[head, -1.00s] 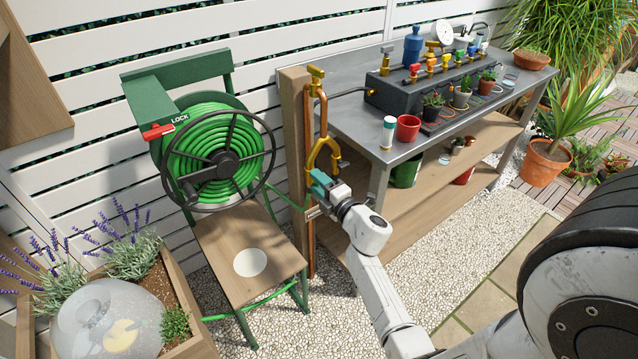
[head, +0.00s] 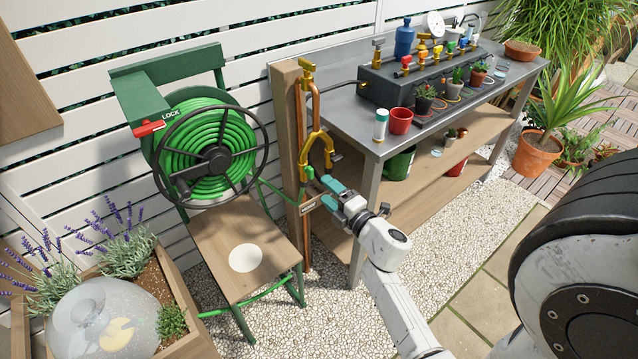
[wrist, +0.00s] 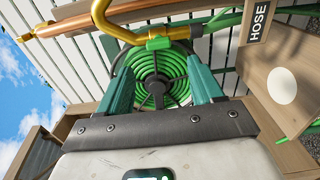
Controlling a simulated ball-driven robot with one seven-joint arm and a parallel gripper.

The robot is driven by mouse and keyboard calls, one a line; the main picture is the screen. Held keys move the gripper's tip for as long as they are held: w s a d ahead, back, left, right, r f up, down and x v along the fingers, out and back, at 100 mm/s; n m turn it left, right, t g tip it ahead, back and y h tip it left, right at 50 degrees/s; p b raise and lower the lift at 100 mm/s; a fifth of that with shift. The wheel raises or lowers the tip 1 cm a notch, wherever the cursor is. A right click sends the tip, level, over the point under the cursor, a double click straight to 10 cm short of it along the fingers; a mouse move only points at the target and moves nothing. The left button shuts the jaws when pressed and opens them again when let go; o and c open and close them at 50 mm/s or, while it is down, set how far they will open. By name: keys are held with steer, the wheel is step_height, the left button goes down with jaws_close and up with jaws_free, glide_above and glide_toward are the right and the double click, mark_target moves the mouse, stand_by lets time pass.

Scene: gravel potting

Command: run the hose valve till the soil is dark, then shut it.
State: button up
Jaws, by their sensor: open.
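A wooden post (head: 287,150) carries a copper pipe with a yellow tap (head: 306,66) on top and a yellow forked fitting (head: 317,148) lower down. A HOSE label shows in the wrist view (wrist: 260,22); its plate on the post is small in the head view (head: 308,205). My gripper (head: 328,191) is open and empty, with teal fingers just right of the post and below the forked fitting. In the wrist view, a yellow piece (wrist: 158,43) of the pipework lies just beyond my fingertips, apparently apart from them. Which soil is meant, I cannot tell; brown soil (head: 156,278) shows in the lavender planter.
A green hose reel (head: 217,160) with a red LOCK lever (head: 150,128) stands left of the post. A metal bench (head: 350,122) to the right holds a dark box (head: 390,82) with several coloured valves, plus small pots. Gravel (head: 340,320) in front is open.

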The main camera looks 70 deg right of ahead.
steer(key=v, duration=0.3)
steer(key=shift+s, duration=0.1)
stand_by(4.3)
